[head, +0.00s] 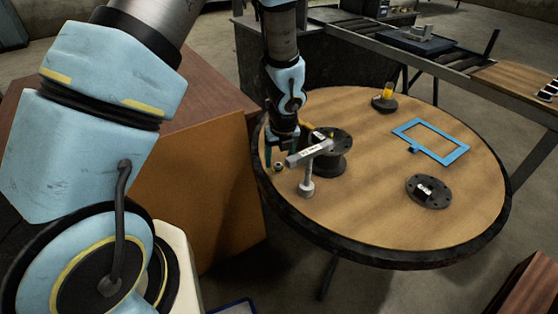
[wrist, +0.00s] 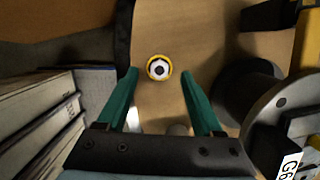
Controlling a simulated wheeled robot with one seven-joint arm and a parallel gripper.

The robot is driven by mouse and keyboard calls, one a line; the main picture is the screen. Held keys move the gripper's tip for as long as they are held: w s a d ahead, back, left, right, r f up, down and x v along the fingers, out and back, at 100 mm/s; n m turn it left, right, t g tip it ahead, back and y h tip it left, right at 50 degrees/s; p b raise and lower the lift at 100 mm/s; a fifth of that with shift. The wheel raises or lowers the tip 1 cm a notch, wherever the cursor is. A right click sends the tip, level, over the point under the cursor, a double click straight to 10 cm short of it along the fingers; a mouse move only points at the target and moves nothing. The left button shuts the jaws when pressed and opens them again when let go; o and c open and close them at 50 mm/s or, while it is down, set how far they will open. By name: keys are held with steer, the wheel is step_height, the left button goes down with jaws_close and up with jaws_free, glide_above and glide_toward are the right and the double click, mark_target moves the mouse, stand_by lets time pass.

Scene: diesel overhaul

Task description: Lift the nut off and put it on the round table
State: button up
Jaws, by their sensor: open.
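A small round nut (wrist: 159,68), yellow around its rim with a pale face and dark centre, shows in the wrist view between and beyond my fingertips. In the head view the nut (head: 279,167) is a small spot on the round table (head: 390,215), near its left edge. My gripper (head: 281,153) points down just above it, with its teal fingers apart. In the wrist view my gripper (wrist: 159,74) is open, with a clear gap on both sides of the nut and nothing held.
A dark flanged spool (head: 328,165) and a labelled grey bar on a post (head: 307,186) stand close to the right of my gripper. A blue frame (head: 430,140), a dark flange (head: 428,192) and a yellow-topped piece (head: 385,101) lie farther right. The table's front middle is bare.

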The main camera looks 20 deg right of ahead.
step_height(320, 180, up, 9)
steer(key=s, duration=0.2)
steer(key=shift+r, duration=0.15)
